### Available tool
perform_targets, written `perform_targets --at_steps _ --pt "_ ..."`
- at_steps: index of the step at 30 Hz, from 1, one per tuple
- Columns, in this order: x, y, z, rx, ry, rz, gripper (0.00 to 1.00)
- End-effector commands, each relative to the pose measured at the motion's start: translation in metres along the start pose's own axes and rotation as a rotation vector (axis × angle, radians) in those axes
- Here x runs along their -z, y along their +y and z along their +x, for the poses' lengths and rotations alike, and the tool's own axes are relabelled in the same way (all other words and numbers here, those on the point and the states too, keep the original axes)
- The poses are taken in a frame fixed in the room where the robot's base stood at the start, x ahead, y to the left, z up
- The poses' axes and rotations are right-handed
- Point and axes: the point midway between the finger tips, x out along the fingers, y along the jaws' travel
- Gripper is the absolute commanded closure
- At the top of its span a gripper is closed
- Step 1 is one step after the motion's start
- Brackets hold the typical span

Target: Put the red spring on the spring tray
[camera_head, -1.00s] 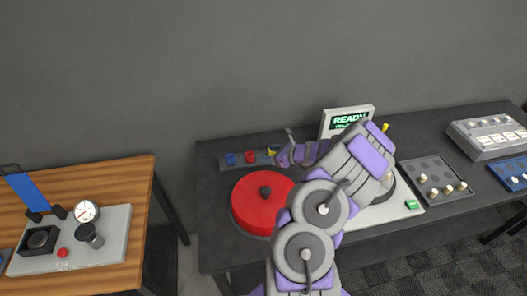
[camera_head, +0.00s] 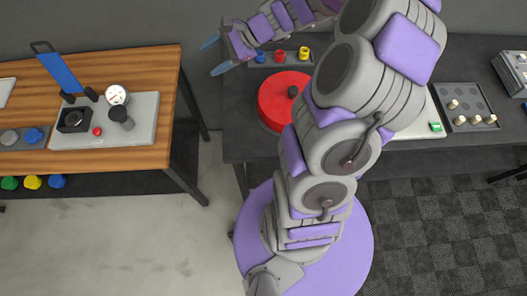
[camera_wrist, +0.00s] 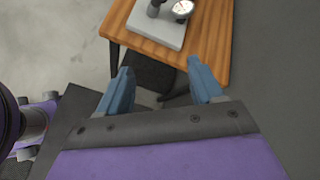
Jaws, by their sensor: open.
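The small red piece (camera_head: 280,56), which looks like the red spring, stands upright on a narrow grey tray (camera_head: 270,65) on the dark bench. A blue piece (camera_head: 260,57) stands to its left and a yellow piece (camera_head: 304,53) to its right on the same tray. My gripper (camera_head: 214,55) is open and empty, left of the tray and apart from it. In the wrist view its two blue fingers (camera_wrist: 160,72) are spread with nothing between them. The wrist view shows no spring or tray.
A large red disc (camera_head: 275,100) with a dark knob sits in front of the tray. A wooden table (camera_head: 160,75) at left holds a grey plate (camera_head: 145,115) with a gauge (camera_head: 117,95). Blue, yellow and green pieces (camera_head: 32,182) sit low beneath it. Bare floor lies between table and bench.

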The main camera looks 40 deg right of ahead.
Motion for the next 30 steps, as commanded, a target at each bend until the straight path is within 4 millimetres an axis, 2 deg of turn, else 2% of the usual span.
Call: perform_targets --at_steps 1,6,9,13,17,21,25,30 --pt "-0.026 0.011 0.005 -0.067 -0.005 -0.094 0.34" --pt "-0.094 0.064 0.009 -0.296 -0.017 -0.399 0.34" --pt "-0.122 0.1 0.005 -0.429 -0.012 -0.568 0.34" --pt "-0.151 0.149 -0.005 -0.603 0.003 -0.771 0.34" --pt "-0.164 0.193 -0.026 -0.77 0.029 -0.956 0.34" --pt "-0.166 0.233 -0.057 -0.936 0.062 -1.118 0.34" --pt "-0.16 0.258 -0.086 -1.05 0.086 -1.217 0.34" --pt "-0.152 0.272 -0.108 -1.124 0.104 -1.275 0.34"
